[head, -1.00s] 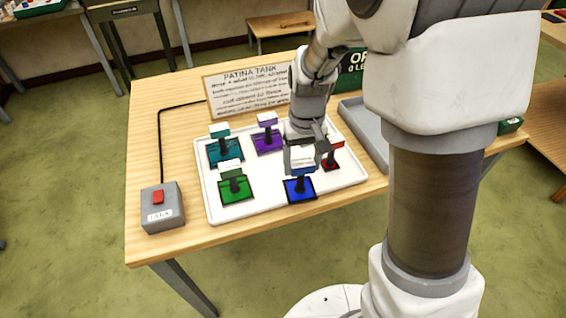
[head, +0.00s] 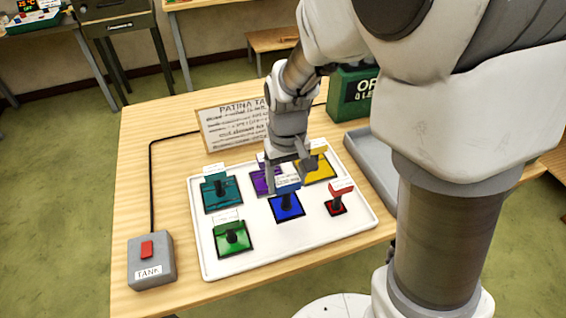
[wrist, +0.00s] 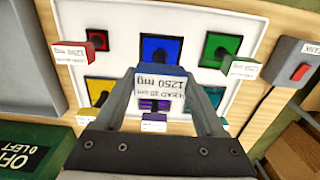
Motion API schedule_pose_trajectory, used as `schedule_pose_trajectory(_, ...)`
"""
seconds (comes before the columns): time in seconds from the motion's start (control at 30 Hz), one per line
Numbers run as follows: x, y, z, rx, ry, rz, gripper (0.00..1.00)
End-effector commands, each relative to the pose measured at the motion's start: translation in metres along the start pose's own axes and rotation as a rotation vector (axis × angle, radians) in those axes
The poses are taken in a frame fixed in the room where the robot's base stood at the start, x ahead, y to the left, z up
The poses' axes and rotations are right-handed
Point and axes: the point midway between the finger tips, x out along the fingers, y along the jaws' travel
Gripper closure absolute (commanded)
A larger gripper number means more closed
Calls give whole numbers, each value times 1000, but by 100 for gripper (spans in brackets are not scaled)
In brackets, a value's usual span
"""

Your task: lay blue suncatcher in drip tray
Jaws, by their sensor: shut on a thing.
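The blue suncatcher (head: 287,209) is a blue square panel with a dark frame, a dark stem and a blue block on top with a white label. My gripper (head: 286,182) points down and is shut on that block. The wrist view shows the fingers on both sides of the labelled block (wrist: 160,86), with the blue panel (wrist: 160,49) beyond it. The panel is over the white tray (head: 255,254); I cannot tell whether it touches the tray. An empty grey tray (head: 368,170), apparently the drip tray, lies to the right, partly behind my arm.
Green (head: 231,240), teal (head: 222,194), purple (head: 264,180), yellow (head: 315,169) and red (head: 337,207) suncatchers stand around the blue one. A sign (head: 232,127) and a green box (head: 350,95) stand behind. A switch box (head: 151,262) is at the left.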

Motion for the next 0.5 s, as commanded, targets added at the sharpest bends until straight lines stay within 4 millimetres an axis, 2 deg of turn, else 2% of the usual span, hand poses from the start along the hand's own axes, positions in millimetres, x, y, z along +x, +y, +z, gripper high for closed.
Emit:
schedule_pose_trajectory(0.03,12,0,1,1,-6,1,100)
schedule_pose_trajectory(0.1,23,0,0,1,-4,1,100)
schedule_pose_trajectory(0.37,46,0,0,1,-2,0,100)
schedule_pose_trajectory(0.5,66,0,0,2,-3,0,100)
